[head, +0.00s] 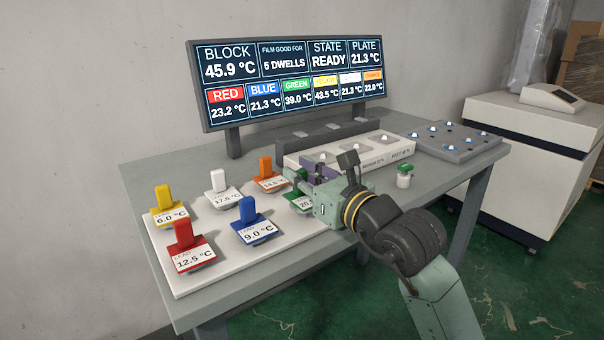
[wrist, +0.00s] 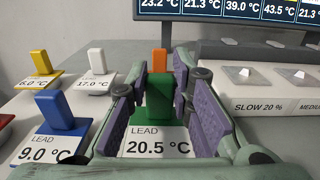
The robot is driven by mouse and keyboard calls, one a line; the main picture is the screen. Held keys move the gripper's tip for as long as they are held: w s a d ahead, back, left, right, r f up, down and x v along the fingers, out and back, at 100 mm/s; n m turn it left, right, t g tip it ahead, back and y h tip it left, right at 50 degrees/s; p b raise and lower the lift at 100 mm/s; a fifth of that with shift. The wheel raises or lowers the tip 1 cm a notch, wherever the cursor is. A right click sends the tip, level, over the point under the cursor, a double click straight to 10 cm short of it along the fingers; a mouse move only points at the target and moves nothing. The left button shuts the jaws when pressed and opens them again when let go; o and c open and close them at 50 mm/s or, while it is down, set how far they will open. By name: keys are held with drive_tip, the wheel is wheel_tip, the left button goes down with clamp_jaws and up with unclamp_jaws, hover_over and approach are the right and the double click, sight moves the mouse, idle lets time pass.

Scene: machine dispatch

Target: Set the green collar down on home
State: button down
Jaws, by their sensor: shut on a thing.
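The green collar (head: 301,203) has an upright green handle and a white label reading 20.5 °C. My gripper (head: 314,182) is shut on its handle. In the wrist view, the green handle (wrist: 159,98) stands between the purple finger pads, above its label. The collar is upright at the right end of the white board (head: 194,285), beside the orange collar (head: 269,178). I cannot tell whether its base touches the board. No marking that reads home is visible. My gripper hides part of the collar in the head view.
White (head: 222,190), yellow (head: 167,208), blue (head: 253,220) and red (head: 189,246) collars stand on the board. A block marked with speeds (head: 375,158) is behind my gripper. A small green-and-white item (head: 404,176) stands to the right. The display (head: 290,85) reads READY.

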drive_tip(key=shift+f+b, duration=0.95)
drive_tip(key=shift+b, duration=0.05)
drive_tip(key=c, duration=1.3)
unclamp_jaws()
drive_tip(key=shift+c, duration=0.2)
